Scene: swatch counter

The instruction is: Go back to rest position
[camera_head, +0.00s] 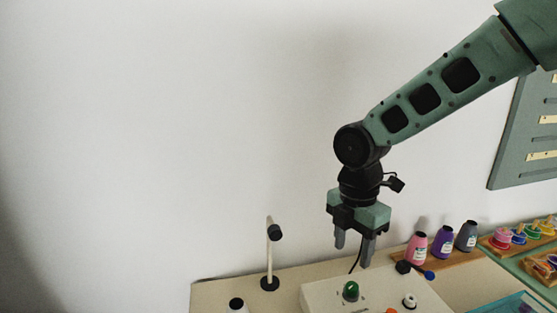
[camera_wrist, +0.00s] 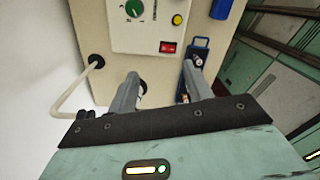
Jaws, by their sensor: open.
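My gripper (camera_head: 353,250) hangs from my green and black arm, fingers pointing down, above the back part of the counter (camera_head: 215,292). Its two grey fingers stand apart with nothing visible between them. In the wrist view my gripper (camera_wrist: 158,80) is open, with a beige control box (camera_wrist: 120,40) beyond the fingertips. The box carries a green knob, a yellow button and a red switch. In the head view the control box (camera_head: 325,293) lies below my gripper, with a green knob (camera_head: 351,291) on top.
A bent white stand (camera_head: 269,258) with a black end rises left of my gripper. Pink (camera_head: 417,248), purple (camera_head: 443,242) and grey (camera_head: 466,236) cones stand on a wooden strip to the right. Small spools (camera_head: 518,234) sit farther right. The wall area at upper left is clear.

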